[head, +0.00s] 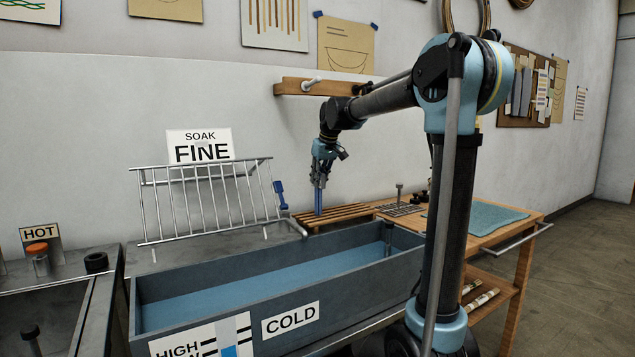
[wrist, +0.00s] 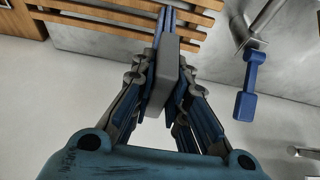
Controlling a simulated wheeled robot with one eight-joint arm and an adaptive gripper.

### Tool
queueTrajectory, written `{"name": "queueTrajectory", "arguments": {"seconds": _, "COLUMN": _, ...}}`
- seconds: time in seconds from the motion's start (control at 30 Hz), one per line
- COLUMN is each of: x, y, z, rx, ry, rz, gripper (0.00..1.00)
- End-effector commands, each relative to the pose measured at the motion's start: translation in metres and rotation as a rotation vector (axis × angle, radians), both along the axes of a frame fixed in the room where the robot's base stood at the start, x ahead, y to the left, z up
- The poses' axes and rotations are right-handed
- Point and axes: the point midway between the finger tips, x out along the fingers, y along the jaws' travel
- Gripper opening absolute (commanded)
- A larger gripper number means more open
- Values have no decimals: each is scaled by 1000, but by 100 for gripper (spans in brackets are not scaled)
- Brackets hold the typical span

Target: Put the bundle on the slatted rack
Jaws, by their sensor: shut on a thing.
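My gripper (head: 321,172) points down above the bench behind the trough, its fingers closed. In the wrist view, my gripper (wrist: 163,78) is shut around a grey block, with narrow blue strips, the bundle (wrist: 166,20), showing beyond it. In the head view, the bundle (head: 318,202) hangs upright below my fingers as a thin blue shape. Its lower end overlaps the slatted wooden rack (head: 342,213); I cannot tell whether it touches. Slats of the rack also show in the wrist view (wrist: 105,32).
A wire rack (head: 205,200) with a "SOAK FINE" sign stands left of my gripper. A blue handle (head: 280,195) is at its right end. The water trough (head: 260,285) lies in front. A blue-green mat (head: 485,217) lies on the wooden bench, right of my arm column.

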Motion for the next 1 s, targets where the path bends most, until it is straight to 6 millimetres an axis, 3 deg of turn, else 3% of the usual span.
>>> {"name": "queueTrajectory", "arguments": {"seconds": 0.37, "x": 2, "y": 2, "z": -5, "rx": 0, "ry": 0, "rz": 1, "gripper": 0}}
{"name": "queueTrajectory", "arguments": {"seconds": 0.4, "x": 1, "y": 2, "z": -4, "rx": 0, "ry": 0, "rz": 1, "gripper": 24}}
{"name": "queueTrajectory", "arguments": {"seconds": 0.47, "x": 1, "y": 2, "z": -4, "rx": 0, "ry": 0, "rz": 1, "gripper": 35}}
{"name": "queueTrajectory", "arguments": {"seconds": 0.83, "x": 1, "y": 2, "z": -2, "rx": 0, "ry": 0, "rz": 1, "gripper": 35}}
{"name": "queueTrajectory", "arguments": {"seconds": 1.0, "x": -4, "y": -2, "z": 14, "rx": 0, "ry": 0, "rz": 1, "gripper": 35}}
